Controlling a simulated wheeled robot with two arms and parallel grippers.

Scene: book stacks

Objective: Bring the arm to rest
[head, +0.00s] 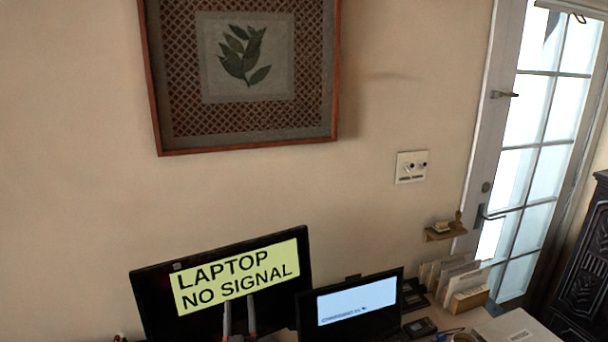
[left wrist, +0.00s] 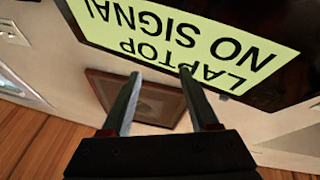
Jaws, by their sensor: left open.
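My left gripper (head: 239,317) shows at the bottom of the head view, its two grey fingers pointing up in front of the monitor (head: 152,302). The fingers are apart with nothing between them. In the left wrist view the open gripper (left wrist: 160,76) points toward the wall, and the monitor with its yellow sign (left wrist: 203,45) appears upside down. The rest of the left arm is hidden below the head view's lower edge. My right gripper is in neither view.
A laptop (head: 351,306) stands right of the monitor. A letter holder (head: 467,299) and small items sit farther right on the desk. A framed leaf picture (head: 240,117) hangs above. A glazed door (head: 530,150) and dark carved cabinet (head: 585,268) are at right.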

